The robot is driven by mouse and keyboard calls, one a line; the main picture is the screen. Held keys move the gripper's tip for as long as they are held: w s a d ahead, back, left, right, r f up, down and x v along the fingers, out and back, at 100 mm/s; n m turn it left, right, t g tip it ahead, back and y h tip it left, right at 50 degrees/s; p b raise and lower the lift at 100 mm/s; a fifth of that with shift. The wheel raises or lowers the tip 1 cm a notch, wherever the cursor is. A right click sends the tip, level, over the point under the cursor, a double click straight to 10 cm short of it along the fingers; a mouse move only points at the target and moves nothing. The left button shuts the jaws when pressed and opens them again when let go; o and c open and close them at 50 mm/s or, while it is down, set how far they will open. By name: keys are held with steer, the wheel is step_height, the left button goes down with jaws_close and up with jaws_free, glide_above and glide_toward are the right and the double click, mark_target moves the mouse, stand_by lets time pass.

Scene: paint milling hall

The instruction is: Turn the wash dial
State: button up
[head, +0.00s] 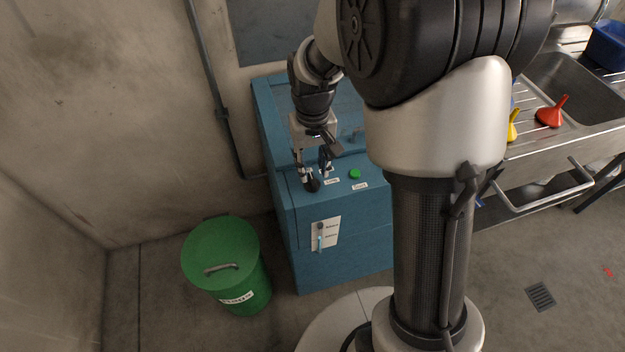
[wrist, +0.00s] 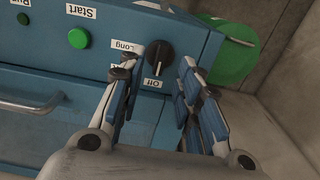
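The wash dial (wrist: 160,58) is a round black knob with a white pointer mark, on the top panel of a blue machine (wrist: 75,98). The mark points towards the "Off" label. A "Long" label is beside it, and another label is partly hidden by a finger. My gripper (wrist: 165,75) is open, with one finger on each side of the dial; I cannot tell whether either finger touches it. In the head view my gripper (head: 317,178) is low over the front left of the machine's top (head: 345,200), and the dial is hard to make out there.
A green start button (head: 355,174) is to the right of my gripper on the panel. A green lidded bin (head: 222,252) stands left of the machine. A sink (head: 570,85) with red (head: 551,113) and yellow (head: 512,128) funnels is on the right.

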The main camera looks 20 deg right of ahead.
mark_target(312, 179)
steer(key=shift+f+b, duration=0.6)
steer(key=shift+f, duration=1.75)
jaws_close()
